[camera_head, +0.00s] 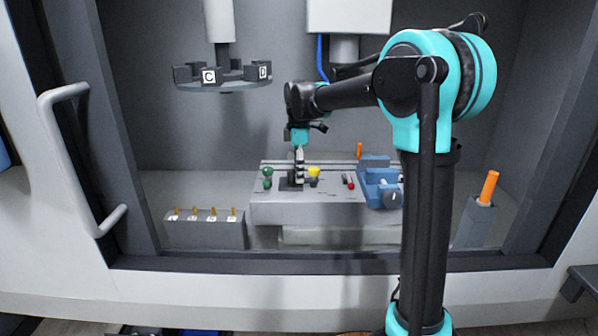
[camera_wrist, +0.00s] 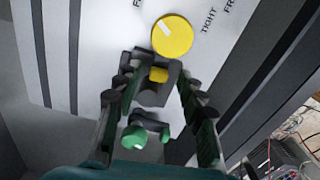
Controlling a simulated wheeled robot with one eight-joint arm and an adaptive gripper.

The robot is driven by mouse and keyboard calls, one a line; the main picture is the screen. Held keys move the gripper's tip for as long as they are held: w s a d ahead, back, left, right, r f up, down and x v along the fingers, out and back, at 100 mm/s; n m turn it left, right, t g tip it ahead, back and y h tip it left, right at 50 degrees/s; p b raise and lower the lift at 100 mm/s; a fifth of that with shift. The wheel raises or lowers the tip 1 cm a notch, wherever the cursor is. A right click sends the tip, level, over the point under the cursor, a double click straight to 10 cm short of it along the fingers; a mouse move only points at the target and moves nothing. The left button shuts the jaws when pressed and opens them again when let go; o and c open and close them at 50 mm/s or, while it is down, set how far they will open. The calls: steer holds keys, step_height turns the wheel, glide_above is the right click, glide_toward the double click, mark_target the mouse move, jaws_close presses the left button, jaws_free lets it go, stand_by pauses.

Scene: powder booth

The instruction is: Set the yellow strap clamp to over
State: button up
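The yellow strap clamp shows in the wrist view as a round yellow knob (camera_wrist: 172,36) with a pale mark, beside a dark block with a small yellow part (camera_wrist: 158,75). In the head view the yellow knob (camera_head: 314,171) sits on the grey machine table, just right of my gripper (camera_head: 299,180). In the wrist view my gripper (camera_wrist: 155,80) is open, its fingers on either side of the dark block and small yellow part. I cannot tell whether they touch. Printed words near the knob include "TIGHT"; others are cut off.
A green knob (camera_wrist: 134,137) lies between my fingers nearer the palm. A blue vise (camera_head: 378,185) and a red-tipped item (camera_head: 350,184) stand to the right. An orange handle (camera_head: 489,187) stands far right. A tool disc (camera_head: 222,86) hangs above left.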

jaws_close()
steer(key=shift+w+m, duration=0.3)
steer(key=shift+m, duration=0.5)
jaws_free()
step_height(320, 180, up, 12)
stand_by(0.5)
